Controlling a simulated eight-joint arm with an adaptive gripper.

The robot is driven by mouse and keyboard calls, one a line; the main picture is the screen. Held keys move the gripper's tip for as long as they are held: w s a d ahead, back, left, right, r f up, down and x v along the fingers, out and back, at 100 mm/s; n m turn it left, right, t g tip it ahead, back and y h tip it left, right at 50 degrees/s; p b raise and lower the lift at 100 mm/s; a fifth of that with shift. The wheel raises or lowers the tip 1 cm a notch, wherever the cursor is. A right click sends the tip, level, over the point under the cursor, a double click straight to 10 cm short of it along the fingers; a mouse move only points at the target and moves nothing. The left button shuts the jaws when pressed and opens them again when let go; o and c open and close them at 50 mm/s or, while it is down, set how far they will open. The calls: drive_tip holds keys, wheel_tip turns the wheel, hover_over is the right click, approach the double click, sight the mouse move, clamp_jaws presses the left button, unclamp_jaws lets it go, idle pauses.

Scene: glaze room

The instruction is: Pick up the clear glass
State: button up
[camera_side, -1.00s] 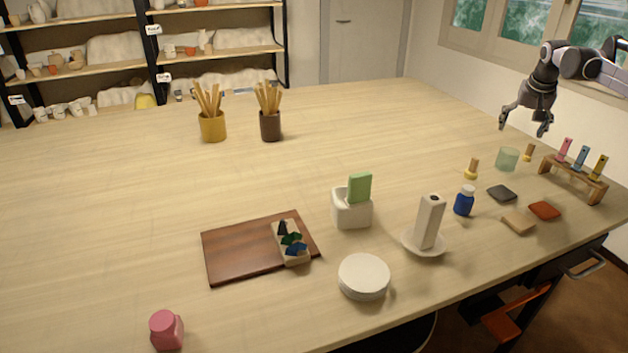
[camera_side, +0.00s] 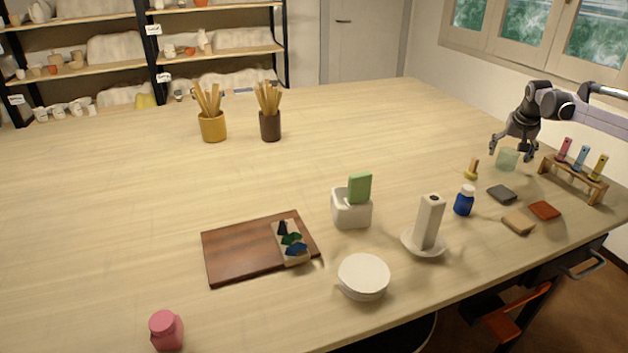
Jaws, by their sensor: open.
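The clear glass (camera_side: 507,160) is a small, greenish, see-through cup. It stands upright on the table at the right, left of the wooden rack. My gripper (camera_side: 511,155) is open, pointing down, right over the glass. One finger shows to the left of the glass and the other to its upper right. I cannot tell whether the fingers reach below its rim or touch it.
A wooden rack (camera_side: 570,180) with coloured sticks stands close to the right of the glass. Dark (camera_side: 502,194), tan (camera_side: 518,222) and red (camera_side: 544,210) pieces lie in front.

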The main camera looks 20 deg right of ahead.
drive_tip(key=shift+w+f, duration=0.1)
drive_tip(key=shift+f, duration=0.2)
drive_tip(key=c, duration=1.4)
drive_tip(key=shift+r, duration=0.15)
